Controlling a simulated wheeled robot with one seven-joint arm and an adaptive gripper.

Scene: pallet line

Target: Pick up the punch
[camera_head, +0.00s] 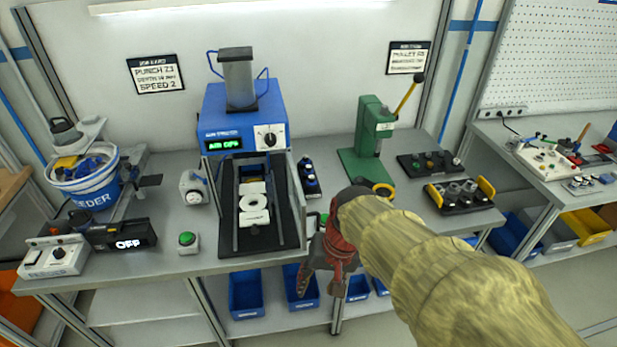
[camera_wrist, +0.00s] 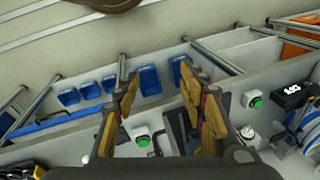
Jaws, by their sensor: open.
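I cannot tell for certain which object is the punch. Several round metal tool pieces stand in a black holder with yellow handles (camera_head: 436,194) at the bench's right. Another dark holder (camera_head: 402,163) with small round pieces lies behind it. A small dark rack with blue-topped pieces (camera_head: 313,186) stands right of the blue press (camera_head: 215,118). My gripper (camera_head: 322,285) is at the bench's front edge, left of the yellow-handled holder and apart from it. In the wrist view, its fingers (camera_wrist: 155,75) are spread with nothing between them.
A green lever press (camera_head: 371,130) stands behind my arm. The blue press bed (camera_head: 252,232) holds white parts. A green button (camera_head: 188,239), feeder bucket (camera_head: 88,180) and display (camera_head: 125,240) are at left. Blue bins (camera_head: 245,295) sit below the bench. A pegboard workbench (camera_head: 550,165) is at far right.

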